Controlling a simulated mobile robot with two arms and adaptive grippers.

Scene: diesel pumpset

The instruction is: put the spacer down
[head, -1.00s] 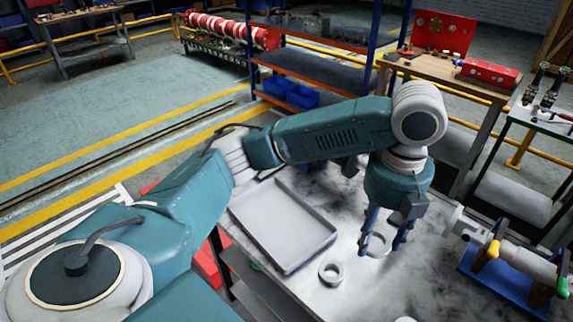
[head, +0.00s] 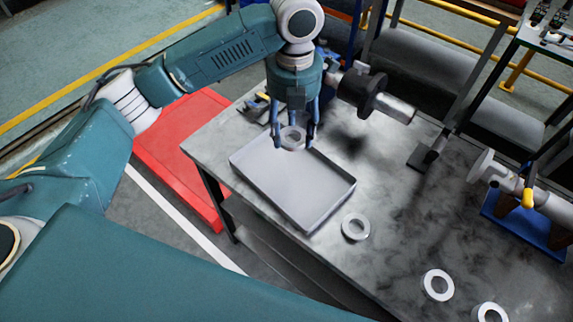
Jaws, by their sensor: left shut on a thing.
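My left gripper (head: 295,138) points down over the far end of the grey tray in the head view. It is shut on the spacer (head: 292,134), a pale ring held between its fingers. The ring appears over the tray's far edge; its exact height above the tray floor is hard to tell. The tray (head: 270,193) is shallow, rectangular and empty on its visible floor. My right gripper is not in view.
A loose ring (head: 356,227) lies beside the tray, with two more rings, one here (head: 438,285), near the table's front. A pump part on a blue stand (head: 525,215) is at right. The middle of the table (head: 400,200) is clear.

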